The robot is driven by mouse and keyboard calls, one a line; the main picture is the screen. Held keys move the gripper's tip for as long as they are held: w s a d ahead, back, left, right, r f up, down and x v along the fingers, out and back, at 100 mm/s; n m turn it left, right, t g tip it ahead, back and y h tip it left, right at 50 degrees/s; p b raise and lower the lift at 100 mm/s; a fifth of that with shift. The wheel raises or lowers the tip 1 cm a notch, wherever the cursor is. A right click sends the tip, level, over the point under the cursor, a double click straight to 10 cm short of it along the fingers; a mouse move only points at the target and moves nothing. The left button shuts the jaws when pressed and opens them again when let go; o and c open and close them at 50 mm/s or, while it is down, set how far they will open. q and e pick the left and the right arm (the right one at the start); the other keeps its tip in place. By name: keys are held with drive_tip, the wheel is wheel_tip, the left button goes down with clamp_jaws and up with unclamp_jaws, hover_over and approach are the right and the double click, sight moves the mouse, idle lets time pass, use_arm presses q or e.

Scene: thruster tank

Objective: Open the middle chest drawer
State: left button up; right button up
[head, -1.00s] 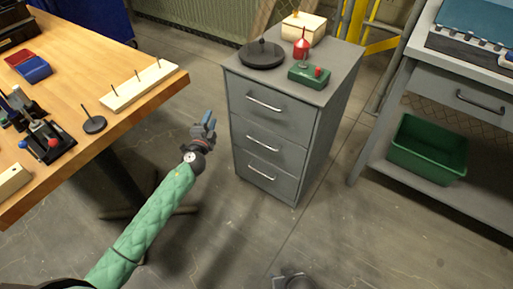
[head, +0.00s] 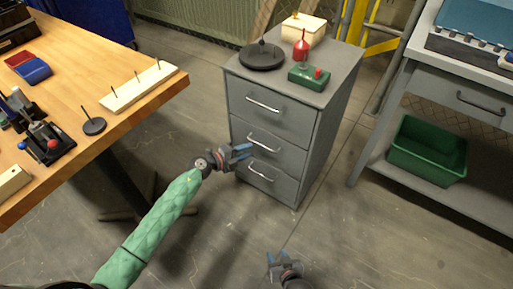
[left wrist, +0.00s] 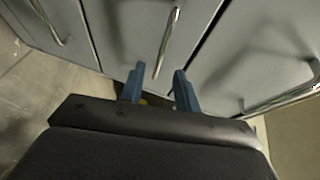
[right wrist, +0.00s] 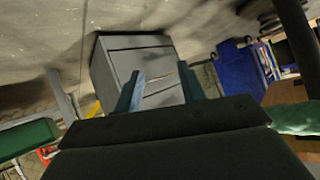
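The grey chest (head: 325,125) has three drawers, all shut, each with a silver bar handle. The middle drawer (head: 285,152) has its handle (head: 264,143) facing my left gripper (head: 246,152). In the left wrist view the middle handle (left wrist: 167,42) lies ahead, with its near end lined up between the open blue fingers (left wrist: 158,86). I cannot tell whether they touch it; nothing is seen gripped. My right gripper (head: 284,258) is low in front of the chest, away from it. In the right wrist view its fingers (right wrist: 160,88) are open and empty, pointing towards the distant chest (right wrist: 112,62).
On the chest stand a black round object (head: 262,58), a cream box (head: 303,28), a red bottle (head: 301,50) and a green box (head: 309,77). A wooden workbench (head: 130,112) is left. A grey bench (head: 440,195) with a green bin (head: 428,150) is right.

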use_arm(q)
drive_tip(key=x, duration=0.5)
drive_tip(key=shift+d, duration=0.1)
use_arm(e)
drive_tip(key=w+r+t, duration=0.2)
drive_tip(key=w+r, duration=0.2)
drive_tip(key=r, duration=0.2)
drive_tip(key=shift+w+a+r+t, duration=0.2)
drive_tip(key=shift+a+r+t, duration=0.1)
drive_tip(key=shift+t, duration=0.1)
use_arm(q)
drive_tip(key=shift+c, duration=0.4)
clamp_jaws()
